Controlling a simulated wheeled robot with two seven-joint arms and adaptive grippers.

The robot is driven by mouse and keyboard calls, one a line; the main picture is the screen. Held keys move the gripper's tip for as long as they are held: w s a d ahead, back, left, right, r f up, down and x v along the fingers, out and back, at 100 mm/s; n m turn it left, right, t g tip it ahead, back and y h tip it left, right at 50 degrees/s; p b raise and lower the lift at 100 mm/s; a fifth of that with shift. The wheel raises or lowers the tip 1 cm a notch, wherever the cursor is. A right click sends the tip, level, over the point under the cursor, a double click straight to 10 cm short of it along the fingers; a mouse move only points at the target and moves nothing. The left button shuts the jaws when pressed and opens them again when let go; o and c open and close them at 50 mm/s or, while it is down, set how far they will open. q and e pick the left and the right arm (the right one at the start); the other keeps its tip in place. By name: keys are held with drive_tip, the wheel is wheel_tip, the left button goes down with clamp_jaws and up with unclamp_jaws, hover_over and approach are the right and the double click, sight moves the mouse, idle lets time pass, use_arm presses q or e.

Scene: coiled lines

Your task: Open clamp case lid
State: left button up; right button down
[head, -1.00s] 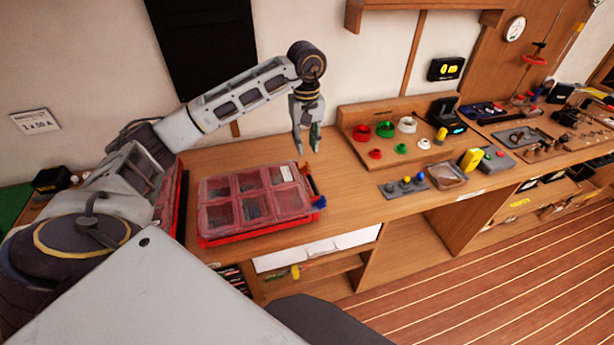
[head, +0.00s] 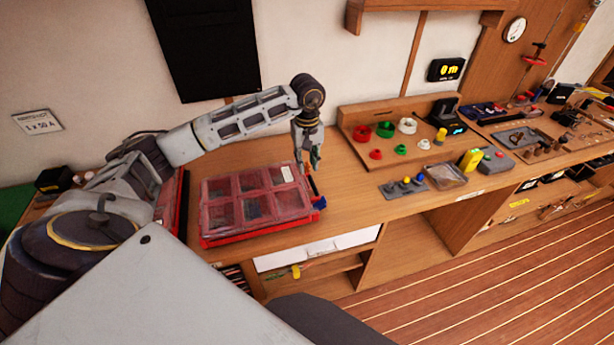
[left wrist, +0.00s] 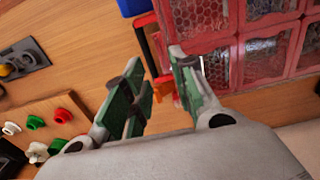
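The clamp case is a red box (head: 215,241) with a clear compartmented lid (head: 255,182), lying flat and closed on the bench. The lid also shows at upper right in the left wrist view (left wrist: 268,65). My left gripper (head: 308,165) is just above the case's right end. In the left wrist view its green-padded fingers (left wrist: 157,68) are apart, with the bar seen between them. Contact cannot be told. My right gripper is not in view.
To the right are a wooden rack with red, green and white rings (head: 385,130), a small grey switch plate (head: 405,188), a shallow tray (head: 445,176) and a yellow block (head: 470,160). The bench front edge runs below the case. Bare bench lies between case and rack.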

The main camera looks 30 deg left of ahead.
use_arm(q)
drive_tip(key=shift+f+p, duration=0.55)
drive_tip(key=shift+f, duration=2.95)
clamp_jaws()
